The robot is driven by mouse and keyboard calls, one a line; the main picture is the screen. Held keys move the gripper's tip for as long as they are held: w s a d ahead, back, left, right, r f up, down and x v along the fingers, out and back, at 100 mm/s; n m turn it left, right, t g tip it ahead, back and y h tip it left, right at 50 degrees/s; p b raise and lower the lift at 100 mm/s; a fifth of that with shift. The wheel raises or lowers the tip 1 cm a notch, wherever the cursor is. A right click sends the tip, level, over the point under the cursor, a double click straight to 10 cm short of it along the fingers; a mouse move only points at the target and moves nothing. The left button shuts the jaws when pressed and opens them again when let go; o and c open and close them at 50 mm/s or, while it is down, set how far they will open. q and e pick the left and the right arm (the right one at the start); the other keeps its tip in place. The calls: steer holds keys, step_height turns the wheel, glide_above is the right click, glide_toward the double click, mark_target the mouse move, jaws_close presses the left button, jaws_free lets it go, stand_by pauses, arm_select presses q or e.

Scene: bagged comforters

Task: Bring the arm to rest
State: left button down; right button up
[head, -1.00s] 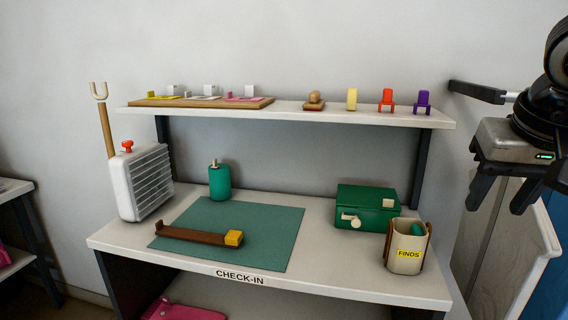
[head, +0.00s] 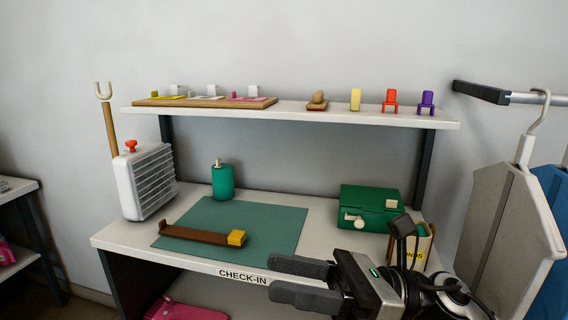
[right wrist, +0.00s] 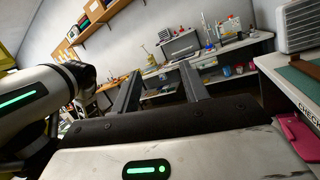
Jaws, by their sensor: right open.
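My right gripper (head: 302,282) is in the head view at the lower middle, in front of the check-in table's front edge and over the right end of the CHECK-IN label. Its two dark fingers point left and stand apart, with nothing between them. In the right wrist view the fingers (right wrist: 158,92) also show apart and empty, pointing into the room. My right arm covers part of the FINDS cup (head: 423,248) and the table's front right corner. My left gripper is not in view.
The check-in table (head: 115,238) holds a green mat (head: 272,225), a brown bar with a yellow end (head: 200,234), a green bottle (head: 222,182), a green box (head: 368,205) and a white heater (head: 146,183). Grey and blue bags (head: 510,225) hang at right. A pink item (head: 185,311) lies below.

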steer(key=w+d+f+m+t+h, duration=0.2)
steer(key=d+f+m+t+h, duration=0.3)
steer(key=m, duration=0.7)
steer(key=w+d+f+m+t+h, duration=0.1)
steer(key=w+f+m+t+h, duration=0.15)
steer(key=f+m+t, duration=0.7)
steer(key=w+d+f+m+t+h, duration=0.1)
steer(key=d+f+m+t+h, duration=0.25)
steer(key=m, duration=1.05)
steer(key=s+d+f+m+g+h, duration=0.2)
steer(key=s+f+m, duration=0.4)
steer(key=f, duration=0.3)
steer(key=s+d+f+m+g+h, duration=0.2)
steer(key=s+f+m+g+h, duration=0.3)
steer(key=f, duration=0.5)
steer(key=s+m, duration=0.2)
steer(key=shift+m, duration=0.35)
